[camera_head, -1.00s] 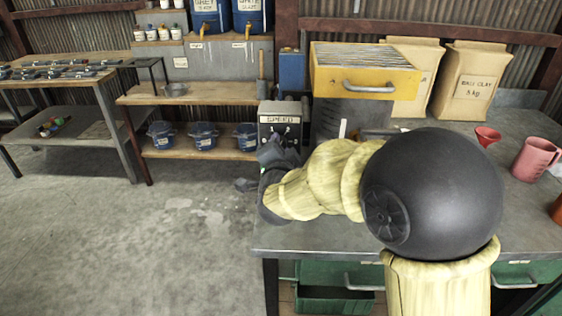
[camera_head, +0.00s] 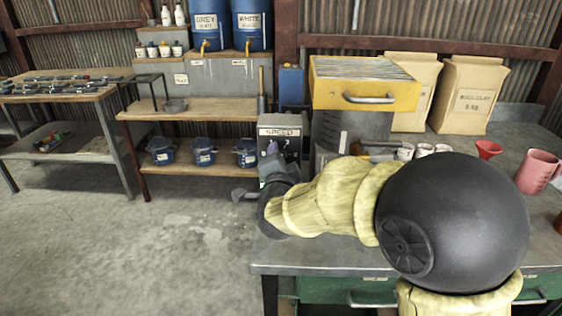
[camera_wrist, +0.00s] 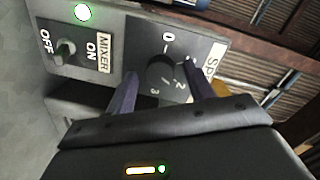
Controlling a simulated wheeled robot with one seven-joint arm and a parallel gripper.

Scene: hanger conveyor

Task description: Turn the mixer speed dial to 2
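The speed dial (camera_wrist: 160,70) is a dark round knob on a grey control box, with 0, 2 and 3 readable around it. Its pointer direction is unclear. My gripper (camera_wrist: 160,88) is open in the wrist view, its two purple fingers apart on either side of the dial; I cannot tell whether they touch it. In the head view the control box (camera_head: 281,131) with its SPEED label stands at the bench's left end. My gripper (camera_head: 271,150) is in front of it, and hides the dial there.
A MIXER switch (camera_wrist: 65,50) with ON and OFF marks and a lit green lamp (camera_wrist: 82,12) sit beside the dial. Cups (camera_head: 424,150) and a pink jug (camera_head: 537,171) are on the bench. Floor at left is clear.

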